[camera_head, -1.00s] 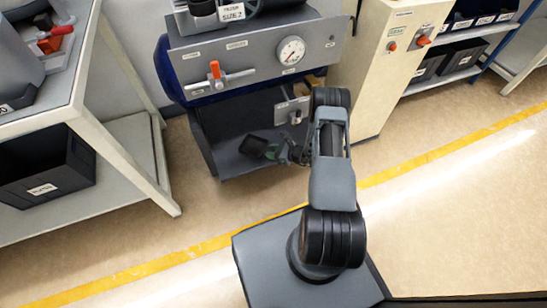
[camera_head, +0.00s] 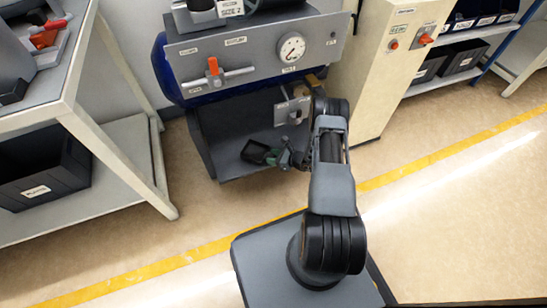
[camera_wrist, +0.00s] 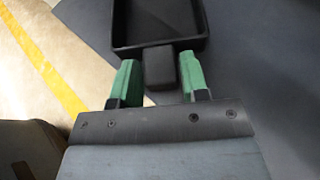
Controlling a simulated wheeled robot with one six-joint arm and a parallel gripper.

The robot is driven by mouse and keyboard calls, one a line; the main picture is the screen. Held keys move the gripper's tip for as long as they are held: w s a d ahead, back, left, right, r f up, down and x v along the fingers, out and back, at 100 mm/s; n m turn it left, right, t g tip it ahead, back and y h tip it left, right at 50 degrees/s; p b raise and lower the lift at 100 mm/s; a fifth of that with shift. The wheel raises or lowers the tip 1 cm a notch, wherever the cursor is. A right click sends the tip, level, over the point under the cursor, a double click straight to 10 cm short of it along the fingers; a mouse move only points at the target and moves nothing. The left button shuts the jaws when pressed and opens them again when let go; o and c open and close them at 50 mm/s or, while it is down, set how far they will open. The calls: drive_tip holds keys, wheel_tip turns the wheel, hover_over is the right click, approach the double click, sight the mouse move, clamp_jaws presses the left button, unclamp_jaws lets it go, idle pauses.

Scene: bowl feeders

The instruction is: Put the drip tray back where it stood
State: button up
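The drip tray (camera_wrist: 117,28) is a shallow black tray with a raised rim and a short block-like handle (camera_wrist: 160,68). In the head view the tray (camera_head: 254,152) is small and dark, over the front part of the grey lower deck of the feeder stand. My gripper (camera_head: 284,158) reaches it from the right. I cannot tell whether the tray touches the deck. The tray's far end is cut off in the wrist view.
The deck (camera_head: 235,168) lies under a grey panel (camera_head: 255,58) with a gauge and an orange-handled valve. A white bench (camera_head: 120,150) with a black bin (camera_head: 45,170) stands left. A beige cabinet (camera_head: 390,70) stands right. The floor in front is clear, with a yellow line.

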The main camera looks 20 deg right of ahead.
drive_tip(key=o, duration=0.3)
drive_tip(key=shift+r, duration=0.1)
